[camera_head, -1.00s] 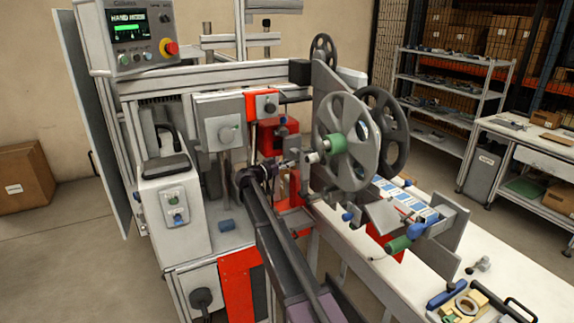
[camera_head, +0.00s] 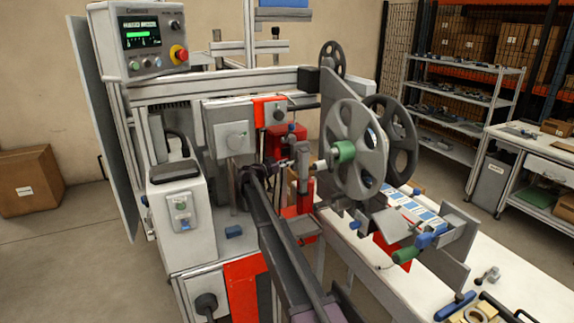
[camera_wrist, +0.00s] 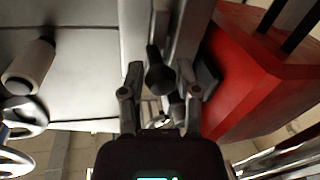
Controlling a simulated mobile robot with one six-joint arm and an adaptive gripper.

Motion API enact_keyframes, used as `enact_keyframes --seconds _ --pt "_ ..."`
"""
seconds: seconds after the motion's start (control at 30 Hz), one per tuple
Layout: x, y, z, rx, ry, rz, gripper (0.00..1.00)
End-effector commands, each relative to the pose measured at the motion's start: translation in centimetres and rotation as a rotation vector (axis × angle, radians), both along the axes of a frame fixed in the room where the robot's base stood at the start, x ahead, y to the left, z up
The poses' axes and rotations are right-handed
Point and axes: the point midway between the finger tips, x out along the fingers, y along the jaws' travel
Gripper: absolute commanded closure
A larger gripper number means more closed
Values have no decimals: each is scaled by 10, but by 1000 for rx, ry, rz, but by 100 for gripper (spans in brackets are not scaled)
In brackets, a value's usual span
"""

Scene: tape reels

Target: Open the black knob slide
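A black knob (camera_wrist: 158,76) stands out from a grey metal slide (camera_wrist: 175,25) in the wrist view. My gripper (camera_wrist: 159,72) is open, with one finger on each side of the knob. A gap shows between the knob and each finger, so I cannot see a firm hold. In the head view my dark arm reaches up to the machine, and my gripper (camera_head: 279,166) is near its middle, beside the red parts. The knob is too small and covered to make out there.
A red block (camera_wrist: 250,75) is close to the right finger. A white roller (camera_wrist: 30,67) lies to the left. In the head view, large grey reels (camera_head: 352,150) stand right of my gripper, and a white control box (camera_head: 180,205) stands to the left.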

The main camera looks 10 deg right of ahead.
Motion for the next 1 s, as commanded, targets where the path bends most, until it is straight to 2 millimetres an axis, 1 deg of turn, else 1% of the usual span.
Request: enact_keyframes --seconds 0.03,0.07,0.57,0.77,1.0 --pt "0 0 0 0 0 -1 35" --pt "0 0 0 0 0 0 27" --pt "-2 5 0 0 0 2 27" --pt "-10 19 0 1 0 4 27" --pt "-25 46 0 1 0 4 27"
